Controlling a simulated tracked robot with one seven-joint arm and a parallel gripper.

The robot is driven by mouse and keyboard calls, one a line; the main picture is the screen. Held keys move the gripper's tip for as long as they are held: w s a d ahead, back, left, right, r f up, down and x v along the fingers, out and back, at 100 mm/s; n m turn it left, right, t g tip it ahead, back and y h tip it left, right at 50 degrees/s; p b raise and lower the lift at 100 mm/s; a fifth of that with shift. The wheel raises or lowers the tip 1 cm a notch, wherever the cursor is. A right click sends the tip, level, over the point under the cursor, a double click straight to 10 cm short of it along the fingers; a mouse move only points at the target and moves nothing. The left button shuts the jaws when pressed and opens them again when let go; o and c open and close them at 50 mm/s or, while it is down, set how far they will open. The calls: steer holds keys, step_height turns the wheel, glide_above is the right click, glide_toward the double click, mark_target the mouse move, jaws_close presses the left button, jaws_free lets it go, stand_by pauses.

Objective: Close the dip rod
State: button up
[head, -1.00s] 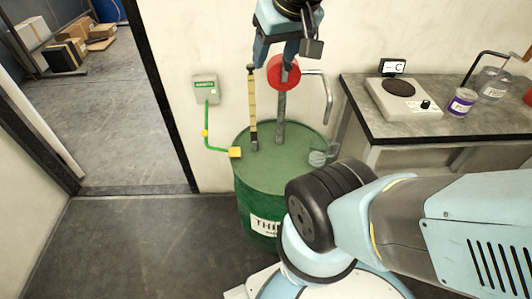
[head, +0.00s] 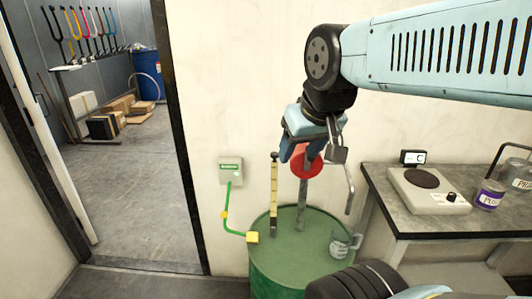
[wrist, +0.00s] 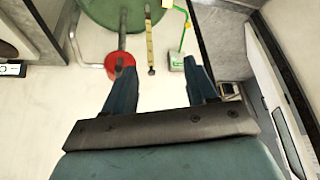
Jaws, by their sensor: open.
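The dip rod (head: 274,200) is a yellow graduated stick with a dark top end, standing upright out of the lid of the green drum (head: 290,255). In the wrist view the dip rod (wrist: 149,38) shows its dark end between the lines of my two fingers. My gripper (head: 298,156) is open and empty, pointing down just right of the rod's top in the head view. In the wrist view my gripper (wrist: 160,70) has its fingers spread wide. I cannot tell the depth gap between fingers and rod.
A red disc on a grey pipe (head: 306,162) stands close by the gripper, partly covered by it. A green cable joins a yellow clamp (head: 252,237) to a wall box (head: 231,171).

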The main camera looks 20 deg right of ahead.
steer(key=shift+w+r, duration=0.2)
steer(key=shift+w, duration=0.05)
steer(key=shift+c, duration=1.4)
steer(key=w+r+g, duration=0.1)
steer(key=w, duration=0.3)
steer(key=w+d+r+m, duration=0.1)
steer(key=w, duration=0.3)
steer(key=w+d+m+g, duration=0.1)
steer(key=w, duration=0.3)
steer(key=shift+w+d+r+g, duration=0.15)
steer(key=shift+w+r+g, duration=0.15)
steer(key=shift+r, duration=0.1)
jaws_close()
steer(key=m+g, duration=0.2)
steer(key=g, duration=0.1)
glide_above(274, 153)
steer(key=a, duration=0.1)
step_height(274, 153, down, 3)
steer(key=shift+m+h, duration=0.3)
steer(key=f, duration=1.4)
steer(key=shift+s+d+f, duration=0.15)
steer(key=shift+d+f, duration=0.05)
steer(key=shift+d, duration=0.15)
